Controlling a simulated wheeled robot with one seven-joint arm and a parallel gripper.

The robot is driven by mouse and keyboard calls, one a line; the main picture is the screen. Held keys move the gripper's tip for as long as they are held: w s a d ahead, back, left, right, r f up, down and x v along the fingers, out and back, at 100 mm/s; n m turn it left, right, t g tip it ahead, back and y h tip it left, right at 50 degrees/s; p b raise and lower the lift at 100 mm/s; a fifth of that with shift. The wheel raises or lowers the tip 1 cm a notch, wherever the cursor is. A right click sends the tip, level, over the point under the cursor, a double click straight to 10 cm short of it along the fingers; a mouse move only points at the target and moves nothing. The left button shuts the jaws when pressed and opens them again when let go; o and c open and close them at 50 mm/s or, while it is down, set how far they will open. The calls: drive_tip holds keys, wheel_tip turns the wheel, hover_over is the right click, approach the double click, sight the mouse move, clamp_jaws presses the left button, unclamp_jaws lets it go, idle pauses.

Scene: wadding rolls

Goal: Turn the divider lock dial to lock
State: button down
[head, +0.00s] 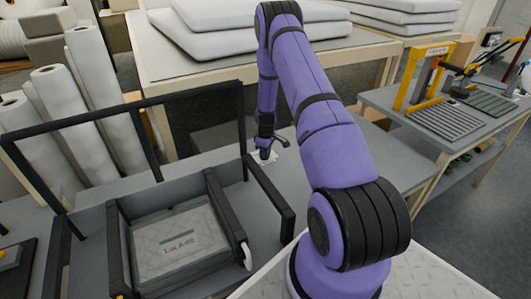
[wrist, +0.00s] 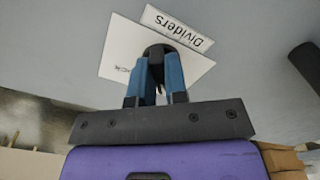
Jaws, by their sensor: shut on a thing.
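The divider lock dial (wrist: 158,50) is a dark round knob on a white plate (wrist: 118,62) in the wrist view. A white label reading "Dividers" (wrist: 178,28) lies beside the plate. My gripper (wrist: 159,68) has its two blue fingers shut on the dial, one on each side. In the head view my gripper (head: 265,152) reaches down to the grey table beyond the black frame, and the plate (head: 262,157) shows under it. The dial is hidden there by the gripper. Part of the plate's lettering is hidden, so I cannot tell which mark the dial points to.
A black-railed frame (head: 120,97) with a grey tray (head: 180,240) stands at the left. White rolls (head: 92,90) stand behind it. A table with white pads (head: 240,28) is at the back. A bench with a yellow-framed device (head: 425,75) is at the right.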

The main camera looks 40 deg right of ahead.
drive_tip(key=m, duration=0.4)
drive_tip(key=shift+a, duration=0.1)
drive_tip(key=m, duration=0.3)
drive_tip(key=shift+m, duration=0.3)
drive_tip(key=m, duration=0.4)
drive_tip(key=shift+a+m, duration=0.15)
drive_tip(key=shift+m, duration=0.15)
drive_tip(key=shift+w+m, duration=0.1)
drive_tip(key=shift+m, duration=1.8)
drive_tip(key=c, duration=1.1)
unclamp_jaws()
drive_tip(key=shift+c, duration=0.2)
